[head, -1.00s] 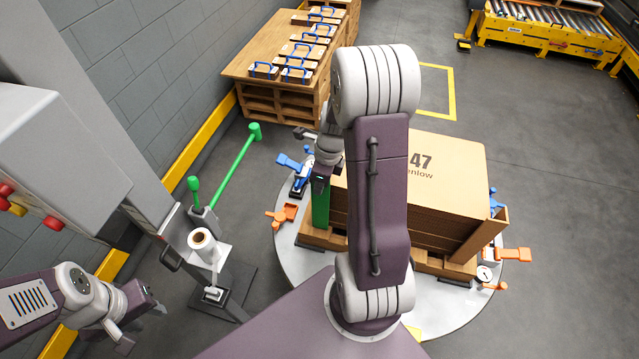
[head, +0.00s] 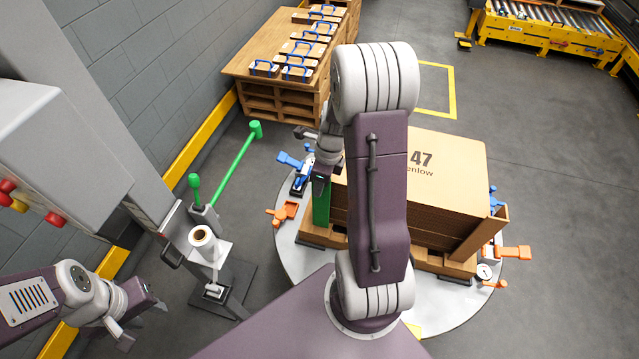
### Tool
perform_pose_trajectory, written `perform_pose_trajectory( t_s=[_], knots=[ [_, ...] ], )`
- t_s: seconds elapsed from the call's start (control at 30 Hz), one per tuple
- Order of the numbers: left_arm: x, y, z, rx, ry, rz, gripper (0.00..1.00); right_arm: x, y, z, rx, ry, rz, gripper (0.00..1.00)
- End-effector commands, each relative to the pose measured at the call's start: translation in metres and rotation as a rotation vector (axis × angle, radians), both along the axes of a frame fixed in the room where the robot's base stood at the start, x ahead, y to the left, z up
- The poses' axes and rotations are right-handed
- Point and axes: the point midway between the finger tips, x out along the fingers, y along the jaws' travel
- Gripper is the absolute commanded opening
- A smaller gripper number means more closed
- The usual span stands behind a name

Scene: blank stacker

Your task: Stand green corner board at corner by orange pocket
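The green corner board (head: 321,204) stands upright at the left near corner of the stacked brown cartons (head: 448,180). An orange pocket (head: 290,210) with an orange lever sits on the round plate, just left of the board's lower part. My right gripper (head: 321,178) is at the board's upper end. Its fingers are too small and partly hidden to show whether they grip the board. Whether the board's foot touches the pallet is unclear. My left gripper (head: 143,325) is open and empty at the lower left, far from the stack.
The round plate (head: 292,243) also carries blue clamps (head: 296,163) and orange levers (head: 512,252) at the right. A stand with a white roll (head: 203,240) and a green-headed bar (head: 236,160) are to the left. A wooden table (head: 255,58) with blue-handled pieces stands behind.

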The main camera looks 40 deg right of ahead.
Motion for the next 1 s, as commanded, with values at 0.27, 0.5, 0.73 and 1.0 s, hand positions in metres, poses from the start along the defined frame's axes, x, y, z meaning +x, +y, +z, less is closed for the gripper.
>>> perform_pose_trajectory(
  t_s=[0.27,0.5,0.73,1.0],
  knots=[
    [0.0,0.0,0.0,0.0,0.0,0.0,0.36,0.003,-0.003,0.001,-0.007,-0.009,-0.002,0.32],
    [0.0,0.0,0.004,0.0,0.0,0.0,0.36,0.002,-0.003,0.01,-0.008,-0.011,-0.002,0.32],
    [0.0,0.0,0.023,0.0,0.0,0.0,0.36,-0.004,-0.007,0.061,-0.008,-0.012,-0.001,0.32],
    [0.0,0.0,0.03,0.0,0.0,0.0,0.36,-0.01,-0.008,0.091,-0.005,-0.005,-0.001,0.32]
  ],
)
